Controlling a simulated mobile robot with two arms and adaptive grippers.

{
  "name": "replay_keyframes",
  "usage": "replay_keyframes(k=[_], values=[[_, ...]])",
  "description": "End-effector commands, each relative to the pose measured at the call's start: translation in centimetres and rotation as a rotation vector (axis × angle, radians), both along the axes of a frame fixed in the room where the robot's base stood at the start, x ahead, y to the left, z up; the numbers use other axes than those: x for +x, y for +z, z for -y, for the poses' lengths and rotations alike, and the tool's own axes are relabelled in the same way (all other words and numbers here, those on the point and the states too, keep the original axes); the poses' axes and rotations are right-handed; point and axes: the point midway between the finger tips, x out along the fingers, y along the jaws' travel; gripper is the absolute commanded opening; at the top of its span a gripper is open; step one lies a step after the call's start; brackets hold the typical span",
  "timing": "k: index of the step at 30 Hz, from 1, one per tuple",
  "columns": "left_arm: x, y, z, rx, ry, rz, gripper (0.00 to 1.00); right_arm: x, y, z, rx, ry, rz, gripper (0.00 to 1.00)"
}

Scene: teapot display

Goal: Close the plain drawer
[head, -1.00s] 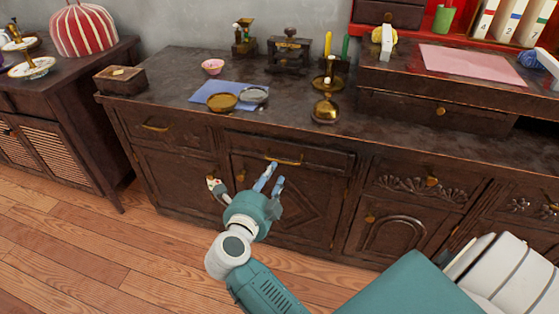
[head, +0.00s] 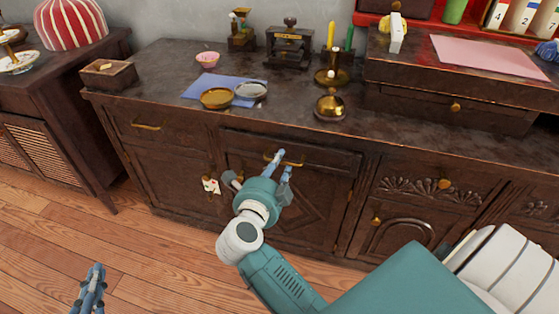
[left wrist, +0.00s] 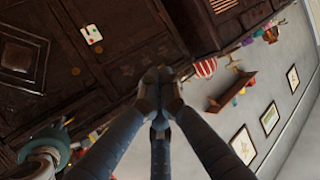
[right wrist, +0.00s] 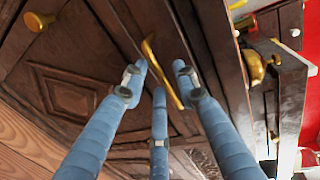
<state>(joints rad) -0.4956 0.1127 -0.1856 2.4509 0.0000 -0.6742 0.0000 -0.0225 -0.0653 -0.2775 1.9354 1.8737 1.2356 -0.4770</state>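The middle drawer (head: 325,158) of the dark sideboard has a plain front with a brass bar handle (head: 292,163). Its front seems to stand slightly out from the cabinet. My right gripper (head: 282,163) is at this handle with its fingers apart. In the right wrist view the handle (right wrist: 160,70) shows between the spread fingers of the gripper (right wrist: 158,80); I cannot tell whether they touch it. My left gripper (head: 97,272) is low over the floor at the left, away from the drawer. In the left wrist view its fingertips (left wrist: 160,88) are together, with nothing visible between them.
A left drawer (head: 165,130) and a carved right drawer (head: 415,185) flank the middle one. The sideboard top holds a brass bell (head: 330,107), a brass dish (head: 216,98) and a small wooden box (head: 108,74). The wooden floor (head: 150,260) in front is clear.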

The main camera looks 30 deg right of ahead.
Motion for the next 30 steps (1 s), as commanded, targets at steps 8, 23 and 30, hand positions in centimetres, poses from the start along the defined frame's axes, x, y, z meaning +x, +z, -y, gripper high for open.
replay_keyframes(k=[8, 23, 30], values=[[0.8, 2.4, 0.5, -0.027, -0.007, 0.107, 0.0, -0.1, -0.3, 0.4, 0.0, 0.0, 0.0, 0.29], [0.9, 2.7, 0.6, -0.029, -0.008, 0.118, 0.0, -0.1, -0.2, 0.4, 0.0, 0.001, 0.0, 0.0], [0.9, 2.7, 0.6, -0.029, -0.008, 0.117, 0.0, 0.0, -0.2, 0.4, -0.001, 0.001, 0.001, 0.0]])
